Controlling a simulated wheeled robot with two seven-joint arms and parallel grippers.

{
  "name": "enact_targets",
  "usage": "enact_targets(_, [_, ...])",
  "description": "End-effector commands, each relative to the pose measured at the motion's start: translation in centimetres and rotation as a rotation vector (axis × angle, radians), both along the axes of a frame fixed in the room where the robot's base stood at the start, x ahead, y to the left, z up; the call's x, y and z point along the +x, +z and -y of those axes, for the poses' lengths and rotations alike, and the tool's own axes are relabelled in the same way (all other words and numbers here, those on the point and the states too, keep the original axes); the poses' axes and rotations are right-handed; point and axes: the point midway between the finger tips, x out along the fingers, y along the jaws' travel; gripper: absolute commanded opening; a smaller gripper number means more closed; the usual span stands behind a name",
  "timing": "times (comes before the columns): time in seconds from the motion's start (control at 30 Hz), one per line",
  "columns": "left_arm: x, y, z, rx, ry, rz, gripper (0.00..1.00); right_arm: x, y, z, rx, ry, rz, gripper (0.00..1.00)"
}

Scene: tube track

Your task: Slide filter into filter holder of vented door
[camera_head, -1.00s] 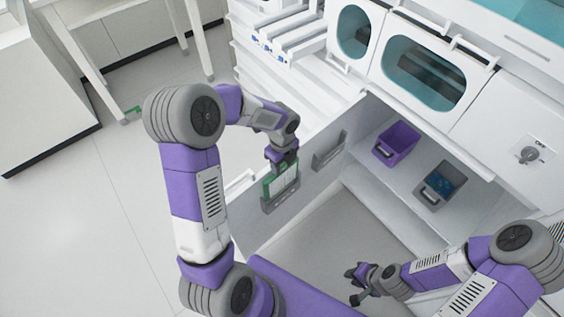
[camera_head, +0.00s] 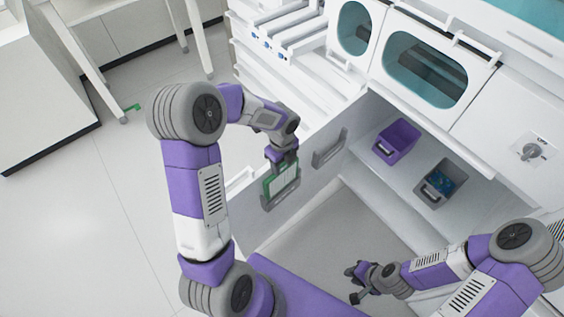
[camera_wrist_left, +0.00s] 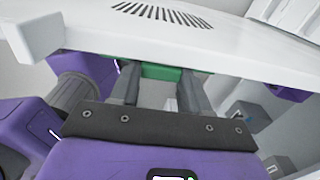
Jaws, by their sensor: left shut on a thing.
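The filter (camera_head: 284,182) is a flat panel with a green frame and a pale middle. It stands upright at the grey filter holder (camera_head: 281,199) on the inner face of the open vented door (camera_head: 306,178). Its lower edge is at the holder; I cannot tell how deep it sits. My left gripper (camera_head: 284,163) is shut on the filter's top edge from above. In the left wrist view the fingers grip the green edge (camera_wrist_left: 160,73), close by the white door with its vent slots (camera_wrist_left: 160,13). My right gripper (camera_head: 356,283) is apart from the door, and its fingers look spread.
A second grey holder (camera_head: 330,148) is on the same door, nearer the hinge. A purple bin (camera_head: 397,141) and a grey bin (camera_head: 441,183) with blue things stand on the cabinet shelf. White drawers (camera_head: 285,45) are behind the door.

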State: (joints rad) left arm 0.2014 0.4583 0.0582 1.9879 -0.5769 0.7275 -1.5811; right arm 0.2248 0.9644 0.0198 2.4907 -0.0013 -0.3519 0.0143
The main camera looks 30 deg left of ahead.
Motion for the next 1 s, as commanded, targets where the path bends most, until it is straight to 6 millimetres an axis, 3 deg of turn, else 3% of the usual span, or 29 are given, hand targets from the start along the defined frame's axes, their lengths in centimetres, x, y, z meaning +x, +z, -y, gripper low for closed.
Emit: enact_targets(1.0, [0.0,-1.8,0.0,0.000,0.000,-0.001,0.14,0.0,-0.7,0.0,0.000,0.000,0.000,0.25])
